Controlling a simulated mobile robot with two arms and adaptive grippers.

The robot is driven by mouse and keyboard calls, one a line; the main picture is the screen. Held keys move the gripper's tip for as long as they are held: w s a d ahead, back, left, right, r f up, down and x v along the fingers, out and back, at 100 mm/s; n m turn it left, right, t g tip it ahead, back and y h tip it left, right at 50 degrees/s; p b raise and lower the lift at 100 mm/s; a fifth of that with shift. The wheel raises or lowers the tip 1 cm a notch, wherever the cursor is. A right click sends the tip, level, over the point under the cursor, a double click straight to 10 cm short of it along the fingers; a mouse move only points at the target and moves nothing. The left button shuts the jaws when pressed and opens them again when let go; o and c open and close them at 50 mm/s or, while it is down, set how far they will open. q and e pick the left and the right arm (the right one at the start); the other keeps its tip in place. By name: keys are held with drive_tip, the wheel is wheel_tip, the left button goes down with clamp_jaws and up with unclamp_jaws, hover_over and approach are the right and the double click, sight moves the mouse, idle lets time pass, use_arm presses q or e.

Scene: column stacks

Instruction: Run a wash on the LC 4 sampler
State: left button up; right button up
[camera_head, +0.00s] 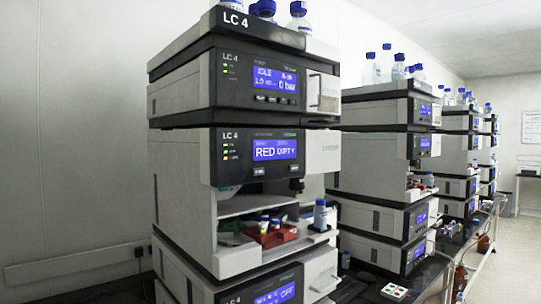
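The LC 4 sampler (210,155) is the middle module of the nearest column stack, labelled LC 4. Its blue display (275,149) seems to read RED EMPTY, though the letters are small. Small buttons (258,171) sit just under the display, and small indicator lights (226,150) are left of it. Below its front panel is an open bay with a red tray (272,238) holding small blue-topped items. A blue-capped bottle (320,216) stands at the bay's right side. Neither of my grippers is in view.
An LC 4 module (265,80) above shows IDLE and 0 bar; one below (275,294) shows OFF. Capped bottles (299,16) stand on top. More stacks (385,150) recede right along a dark bench (430,275). A small white box with coloured buttons (394,291) lies there.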

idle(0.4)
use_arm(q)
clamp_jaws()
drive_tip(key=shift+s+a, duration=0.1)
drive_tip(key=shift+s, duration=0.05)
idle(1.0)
